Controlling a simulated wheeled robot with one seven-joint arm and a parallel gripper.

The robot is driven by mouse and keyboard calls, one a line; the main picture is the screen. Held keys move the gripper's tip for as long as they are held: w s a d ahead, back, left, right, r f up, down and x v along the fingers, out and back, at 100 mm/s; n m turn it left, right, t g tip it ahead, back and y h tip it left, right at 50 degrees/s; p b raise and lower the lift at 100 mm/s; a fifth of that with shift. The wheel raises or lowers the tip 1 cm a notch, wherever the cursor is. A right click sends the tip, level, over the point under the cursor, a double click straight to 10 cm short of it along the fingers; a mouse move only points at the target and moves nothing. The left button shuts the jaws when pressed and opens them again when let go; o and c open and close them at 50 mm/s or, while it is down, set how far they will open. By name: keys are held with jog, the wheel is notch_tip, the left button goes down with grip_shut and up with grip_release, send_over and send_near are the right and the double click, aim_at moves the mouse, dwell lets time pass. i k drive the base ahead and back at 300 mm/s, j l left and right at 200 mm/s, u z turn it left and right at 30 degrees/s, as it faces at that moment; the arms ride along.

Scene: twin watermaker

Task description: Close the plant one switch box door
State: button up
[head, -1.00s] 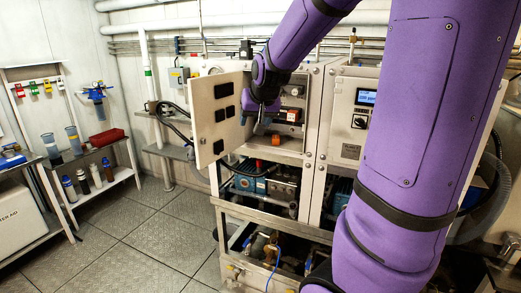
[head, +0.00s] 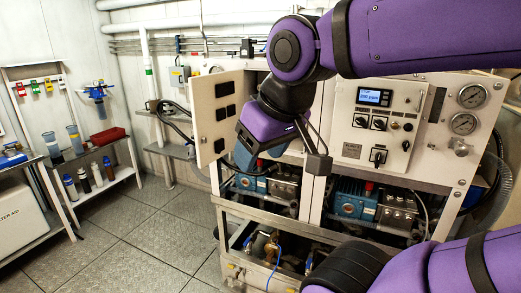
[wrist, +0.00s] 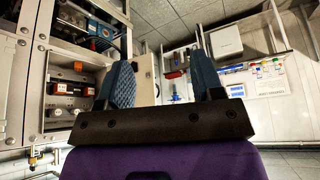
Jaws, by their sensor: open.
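The plant one switch box door (head: 203,122) is a pale panel with several black fittings on its face, standing wide open at the left of its box. It also shows behind my fingers in the wrist view (wrist: 146,80). The box interior, with orange and dark components (wrist: 72,88), is exposed in the wrist view. In the head view my arm hides most of it. My gripper (head: 283,160) is open and empty, in front of the box and right of the door, apart from it. Its two fingers also show in the wrist view (wrist: 161,66).
The neighbouring control panel (head: 375,125) with a display, knobs and gauges (head: 472,96) is to the right. Blue pumps (head: 355,197) sit below in the frame. A shelf with bottles (head: 95,175) stands at the far left. The floor (head: 150,225) left of the frame is clear.

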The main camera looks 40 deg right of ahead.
aim_at(217, 101)
jog(key=i+z, duration=0.1)
jog(key=z, duration=0.6)
jog(key=i+j+z, duration=0.45)
jog(key=j+z, duration=0.2)
jog(key=i+j+z, duration=0.3)
jog(key=j+z, duration=0.3)
jog(key=j, duration=1.25)
jog(key=k+j+z, duration=0.15)
jog(key=j, duration=0.2)
jog(key=k+j+z, duration=0.15)
jog(key=k+j, duration=0.1)
jog(key=j, duration=0.05)
